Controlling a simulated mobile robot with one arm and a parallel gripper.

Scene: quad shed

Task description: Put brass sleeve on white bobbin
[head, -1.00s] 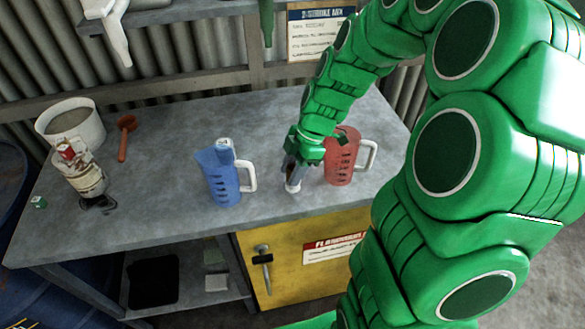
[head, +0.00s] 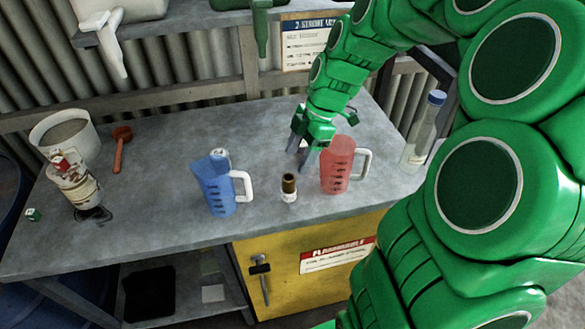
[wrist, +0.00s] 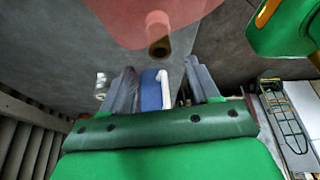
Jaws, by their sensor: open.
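The brass sleeve (head: 289,182) stands upright at the top of the white bobbin (head: 289,197), on the bench between the blue and red jugs. How far it fits around the bobbin is hidden. In the wrist view the sleeve (wrist: 160,48) shows its dark end, with the pale bobbin (wrist: 157,19) beyond, both overlapping the red jug. My gripper (head: 302,158) is open and empty, behind the sleeve and clear of it, near the red jug. In the wrist view my gripper (wrist: 162,85) has its fingers apart, with the blue jug visible between them in the distance.
A red jug (head: 337,168) stands close right of the sleeve, and a blue jug (head: 213,187) left. A clear bottle (head: 420,135) is at the right end. The bench's (head: 145,215) left-centre is clear.

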